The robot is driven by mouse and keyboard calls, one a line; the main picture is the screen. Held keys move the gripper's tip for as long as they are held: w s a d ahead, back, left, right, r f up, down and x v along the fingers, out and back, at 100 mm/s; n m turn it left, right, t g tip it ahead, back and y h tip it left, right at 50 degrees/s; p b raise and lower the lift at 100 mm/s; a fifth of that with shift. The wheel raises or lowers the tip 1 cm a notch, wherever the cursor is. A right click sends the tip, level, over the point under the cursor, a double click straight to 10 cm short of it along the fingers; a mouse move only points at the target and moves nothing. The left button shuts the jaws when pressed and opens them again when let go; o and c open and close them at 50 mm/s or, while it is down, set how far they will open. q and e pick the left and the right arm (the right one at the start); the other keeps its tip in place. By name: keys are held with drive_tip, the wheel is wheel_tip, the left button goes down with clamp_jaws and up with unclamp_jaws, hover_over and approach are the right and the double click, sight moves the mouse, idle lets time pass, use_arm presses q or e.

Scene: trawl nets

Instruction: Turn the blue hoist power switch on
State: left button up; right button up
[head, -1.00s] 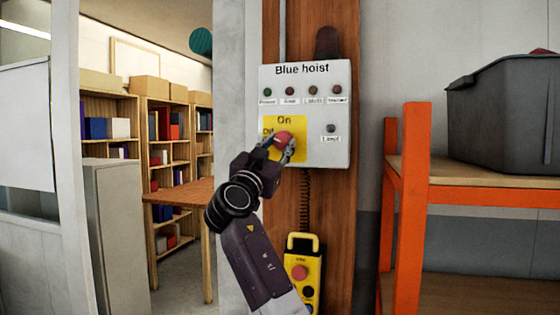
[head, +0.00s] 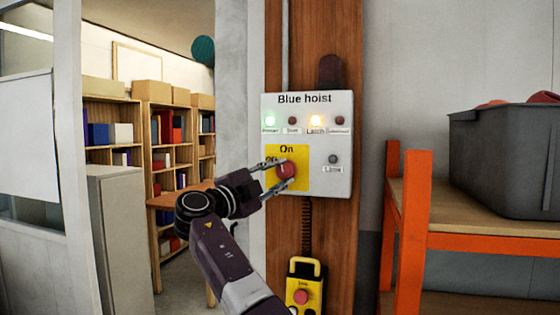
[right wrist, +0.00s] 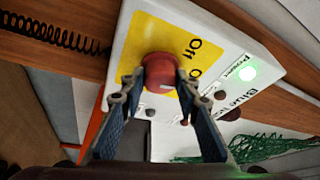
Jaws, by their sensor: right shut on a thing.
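The white Blue hoist control box (head: 343,183) is on a wooden post. Its red switch knob (head: 287,170) sits on a yellow plate marked On and Off. My right gripper (head: 282,173) is shut on the knob, with one finger on each side. The knob also shows between the fingertips in the right wrist view (right wrist: 161,70). The green power light (head: 270,121) and the amber latch light (head: 316,121) are lit. The other small lights are dark. The knob's pointer mark is hard to read in the head view. My left gripper is not in view.
A yellow pendant control (head: 304,268) with a red button hangs below the box on a coiled cable. An orange-framed shelf (head: 415,230) with a grey bin (head: 505,160) stands at the right. A grey cabinet (head: 122,240) and bookshelves stand at the left. Green netting (right wrist: 265,145) shows in the right wrist view.

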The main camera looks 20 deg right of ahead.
drive_tip(key=shift+r+m+g+p, duration=0.1)
drive_tip(key=shift+m+g+p, duration=0.2)
drive_tip(key=shift+m+p, duration=1)
drive_tip(key=shift+y, duration=0.3)
drive_tip(key=o, duration=1.2)
drive_tip(key=shift+c, duration=0.2)
drive_tip(key=v, duration=0.7)
drive_tip(key=shift+a, duration=0.25)
drive_tip(key=shift+s, duration=0.1)
